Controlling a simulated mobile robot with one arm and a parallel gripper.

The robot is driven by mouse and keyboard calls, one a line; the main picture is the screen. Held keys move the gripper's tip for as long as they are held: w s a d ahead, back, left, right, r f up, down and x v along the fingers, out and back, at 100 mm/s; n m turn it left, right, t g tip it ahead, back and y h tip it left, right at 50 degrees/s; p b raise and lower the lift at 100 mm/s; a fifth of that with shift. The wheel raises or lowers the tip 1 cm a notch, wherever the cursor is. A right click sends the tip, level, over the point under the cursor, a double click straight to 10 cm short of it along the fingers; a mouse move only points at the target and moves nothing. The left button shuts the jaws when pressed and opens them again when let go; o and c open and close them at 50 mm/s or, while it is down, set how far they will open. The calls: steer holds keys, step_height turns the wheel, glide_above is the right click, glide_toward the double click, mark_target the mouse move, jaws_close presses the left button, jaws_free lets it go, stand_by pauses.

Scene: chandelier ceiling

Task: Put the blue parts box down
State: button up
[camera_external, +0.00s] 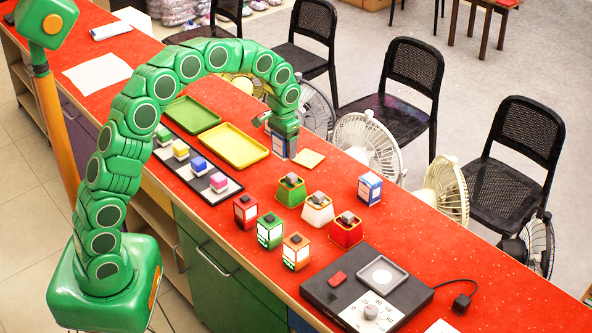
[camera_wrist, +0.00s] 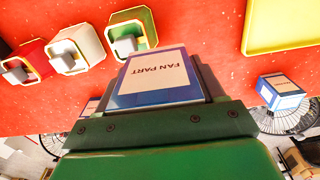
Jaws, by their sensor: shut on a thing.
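My gripper (camera_external: 284,138) is shut on a blue box (camera_wrist: 155,80) with a white label reading "FAN PART". In the external view the held box (camera_external: 279,147) is mostly hidden by the gripper and is low, close over the red counter; I cannot tell if it touches. A second blue-and-white box (camera_external: 370,188) stands on the counter farther right. The wrist view shows another blue box (camera_wrist: 283,92) at right.
A yellow tray (camera_external: 234,146) and a green tray (camera_external: 192,114) lie left of the gripper. Green (camera_external: 291,190), white (camera_external: 317,209) and red (camera_external: 346,232) bins stand to the right. White fans (camera_external: 368,144) line the far counter edge. A black control panel (camera_external: 367,287) is at the front.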

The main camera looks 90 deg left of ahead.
steer(key=s+a, duration=0.2)
steer(key=a, duration=0.3)
glide_above(308, 158)
steer(key=shift+s+d+f, duration=0.1)
steer(key=shift+f, duration=2.15)
steer(key=shift+s+d+f, duration=0.1)
steer(key=shift+f, duration=2.15)
steer(key=shift+f, duration=0.1)
steer(key=shift+w+a+f, duration=0.1)
steer(key=shift+a+f, duration=0.05)
steer(key=shift+w+a+f, duration=0.1)
steer(key=shift+f, duration=1.6)
